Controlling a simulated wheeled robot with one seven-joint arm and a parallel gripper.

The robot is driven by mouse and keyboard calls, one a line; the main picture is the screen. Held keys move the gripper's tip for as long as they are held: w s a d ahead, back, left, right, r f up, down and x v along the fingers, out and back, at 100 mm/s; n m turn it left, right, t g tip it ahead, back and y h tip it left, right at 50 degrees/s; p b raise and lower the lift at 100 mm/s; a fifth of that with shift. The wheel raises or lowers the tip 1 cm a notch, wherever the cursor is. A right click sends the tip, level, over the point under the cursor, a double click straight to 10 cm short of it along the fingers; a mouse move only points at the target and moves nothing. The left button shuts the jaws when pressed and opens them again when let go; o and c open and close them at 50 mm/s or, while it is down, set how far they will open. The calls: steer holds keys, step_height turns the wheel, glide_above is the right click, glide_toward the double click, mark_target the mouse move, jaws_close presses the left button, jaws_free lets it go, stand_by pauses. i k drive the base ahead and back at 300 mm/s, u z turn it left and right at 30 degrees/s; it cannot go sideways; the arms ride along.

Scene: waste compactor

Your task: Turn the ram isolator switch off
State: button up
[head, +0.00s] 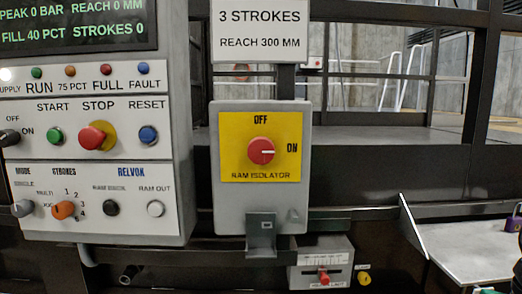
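The ram isolator switch (261,151) is a round red knob on a yellow plate (233,152) on a light grey box (261,195) in the middle of the head view. Its white pointer line runs to the right, toward ON. OFF is printed above the knob. A grey metal bracket or hasp (261,230) sits at the lower part of the box, below the plate. Nothing covers the knob. My gripper is not in this view.
A control panel (90,222) with several buttons and knobs stands left of the box, under a dark display (75,25). A sign (261,30) hangs above. A small box with a red slider (323,277) is below right. A grey tray (470,250) is at right.

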mark_target(261, 150)
steer(key=z, duration=1.4)
steer(key=k, duration=1.3)
steer(key=u, duration=0.95)
steer(key=i, duration=0.5)
steer(key=z, duration=0.1)
